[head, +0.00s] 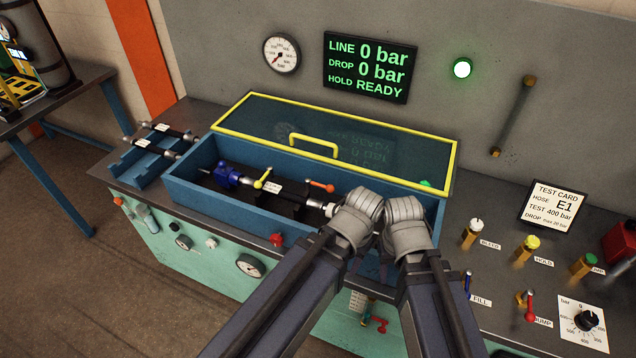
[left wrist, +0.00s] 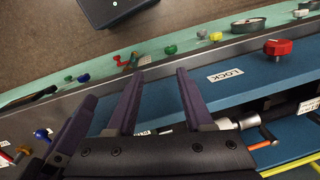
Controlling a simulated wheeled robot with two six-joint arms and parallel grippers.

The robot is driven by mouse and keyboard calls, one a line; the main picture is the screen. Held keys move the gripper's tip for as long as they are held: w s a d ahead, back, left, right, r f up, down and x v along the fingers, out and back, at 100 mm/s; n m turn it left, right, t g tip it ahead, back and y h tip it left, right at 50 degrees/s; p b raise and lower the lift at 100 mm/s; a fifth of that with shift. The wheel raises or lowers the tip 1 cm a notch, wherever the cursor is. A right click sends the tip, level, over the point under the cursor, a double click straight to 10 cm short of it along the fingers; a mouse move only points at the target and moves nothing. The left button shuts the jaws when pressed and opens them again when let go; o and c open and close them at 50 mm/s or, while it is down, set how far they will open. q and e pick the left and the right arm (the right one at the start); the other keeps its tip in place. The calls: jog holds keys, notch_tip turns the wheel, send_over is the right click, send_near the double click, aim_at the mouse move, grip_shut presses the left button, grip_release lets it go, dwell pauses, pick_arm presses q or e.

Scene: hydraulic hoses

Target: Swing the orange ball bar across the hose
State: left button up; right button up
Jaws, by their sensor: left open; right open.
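The orange ball bar (head: 322,187) sits over the black hose (head: 292,199) in the blue trough and lies roughly along it. In the left wrist view the orange bar (left wrist: 264,144) is at the lower right, beside a metal fitting (left wrist: 241,122). My left gripper (left wrist: 158,73) is open and empty, its fingers over the trough's front edge, apart from the bar. In the head view it is hidden behind my left arm. My right gripper (head: 405,222) is at the trough's right end, right of the bar; its jaws are mostly hidden.
The yellow-framed lid (head: 313,145) stands raised behind the trough (head: 187,193). A yellow bar (head: 262,179) and a blue fitting (head: 227,175) lie to the left. A red knob (head: 276,240) is in front. Several coloured valves stand right; the display (head: 367,68) reads 0 bar, READY.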

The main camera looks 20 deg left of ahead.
pick_arm(q)
jog(key=shift+o, duration=0.7)
jog(key=w+a+r+n+p, duration=0.1)
jog(key=w+a+r+p, duration=0.2)
jog(key=a, duration=0.1)
jog(key=shift+a+n+h, duration=0.3)
jog(key=shift+n, duration=0.1)
jog(key=w+a, duration=0.1)
jog(key=w+a+r+n+p, duration=0.1)
jog(key=w+a, duration=0.1)
jog(key=w+a+r+n+p, duration=0.1)
jog(key=shift+w+a+r+t+h, duration=0.2)
jog(key=shift+w+t+h, duration=0.1)
jog(key=shift+t, duration=0.1)
jog(key=w+a+n, duration=0.2)
jog(key=w+n, duration=0.1)
jog(key=w, duration=0.2)
jog(key=n+t+h, duration=0.1)
jog(key=n, duration=0.6)
send_over(330, 186)
jog(key=s+a, duration=0.1)
jog(key=f+b, duration=0.4)
jog(key=w+f+b, duration=0.1)
jog(key=f+b, duration=0.2)
jog(key=shift+d, duration=0.4)
jog(key=shift+c, duration=0.3)
grip_shut()
